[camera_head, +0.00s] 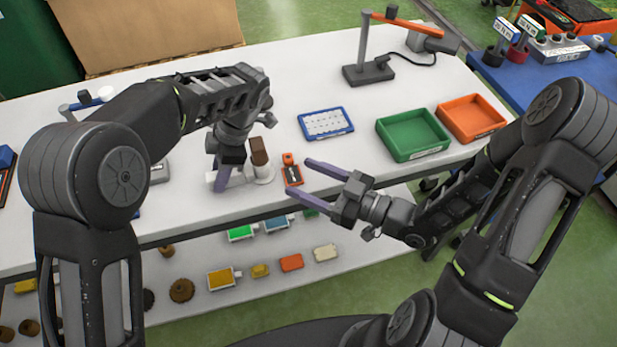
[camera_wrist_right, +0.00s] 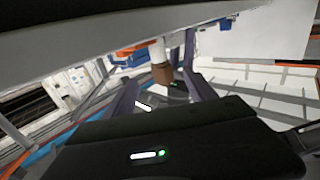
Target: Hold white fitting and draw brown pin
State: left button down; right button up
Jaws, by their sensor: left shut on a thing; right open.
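The white fitting (camera_head: 264,175) stands near the front edge of the white table, with the brown pin (camera_head: 259,151) upright in its top. My left gripper (camera_head: 222,178) is shut on the white fitting, on its left part. My right gripper (camera_head: 298,178) is open and empty, to the right of the fitting, with its fingers pointing left toward it. In the right wrist view the brown pin (camera_wrist_right: 162,73) and part of the white fitting (camera_wrist_right: 156,52) show between the open fingers, apart from them.
A blue-rimmed tray (camera_head: 347,130), a green bin (camera_head: 448,143) and an orange bin (camera_head: 497,122) stand further right. A lamp-like stand (camera_head: 368,73) is at the back. A lower shelf holds several small parts.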

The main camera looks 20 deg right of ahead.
aim_at(267, 163)
jog(key=shift+w, duration=0.1)
jog(key=x, duration=1.2)
jog(key=shift+f, duration=0.1)
jog(key=shift+c, duration=0.4)
jog(key=shift+d, duration=0.1)
grip_shut()
jog(key=shift+c, duration=1.9)
grip_release()
grip_shut()
jog(key=shift+r, duration=0.8)
